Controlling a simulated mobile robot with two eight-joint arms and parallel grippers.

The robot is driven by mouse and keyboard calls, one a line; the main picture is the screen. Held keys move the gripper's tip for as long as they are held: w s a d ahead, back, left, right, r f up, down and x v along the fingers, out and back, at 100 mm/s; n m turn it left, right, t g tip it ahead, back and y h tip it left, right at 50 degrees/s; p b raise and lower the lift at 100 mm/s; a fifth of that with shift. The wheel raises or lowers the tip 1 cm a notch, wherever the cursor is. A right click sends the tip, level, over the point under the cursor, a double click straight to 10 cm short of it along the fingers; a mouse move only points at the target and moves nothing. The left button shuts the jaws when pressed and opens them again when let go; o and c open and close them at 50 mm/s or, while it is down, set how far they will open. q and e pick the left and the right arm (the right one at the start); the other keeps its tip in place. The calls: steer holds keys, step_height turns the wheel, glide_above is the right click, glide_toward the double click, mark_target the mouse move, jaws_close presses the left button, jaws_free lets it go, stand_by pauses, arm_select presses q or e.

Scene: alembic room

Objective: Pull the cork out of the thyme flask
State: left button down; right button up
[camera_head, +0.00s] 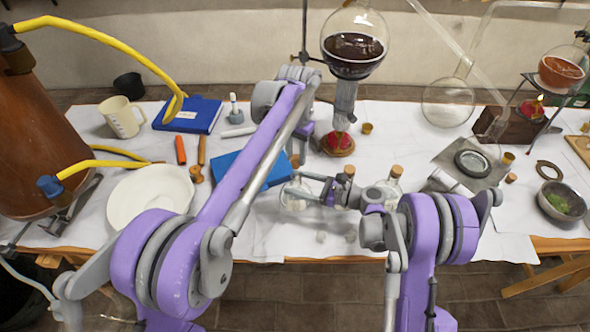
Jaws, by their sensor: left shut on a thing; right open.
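My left gripper (298,150) is shut above the middle of the table, largely hidden behind its own wrist. A small tan cork (294,160) shows at its tips, and it appears to be what the gripper holds. A clear round flask (294,197) stands below it, with no cork visible in its neck. My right gripper (318,186) reaches in from the right, open beside that flask. Two more clear flasks with corks stand to the right, one partly behind the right gripper (350,172), one farther right (396,172). I cannot tell by labels or contents which flask holds thyme.
A blue book (245,172) lies behind the flasks, and a white bowl (150,196) stands left. A metal bowl (562,200) stands right. White cloth lies clear at front right.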

mark_target(296, 162)
steer(key=shift+r, duration=0.1)
arm_select(q)
steer(key=shift+r, duration=0.15)
arm_select(e)
step_height(296, 162, up, 10)
steer(key=shift+f, duration=0.15)
arm_select(q)
steer(key=shift+r+p, duration=1.15)
steer(key=shift+r, duration=0.85)
arm_select(e)
steer(key=shift+w+r, duration=0.3)
steer(key=shift+r, duration=0.65)
steer(key=shift+w+r, duration=0.25)
steer(key=shift+r, duration=0.65)
arm_select(q)
steer(key=shift+f, duration=0.1)
arm_select(e)
steer(key=shift+s, duration=0.1)
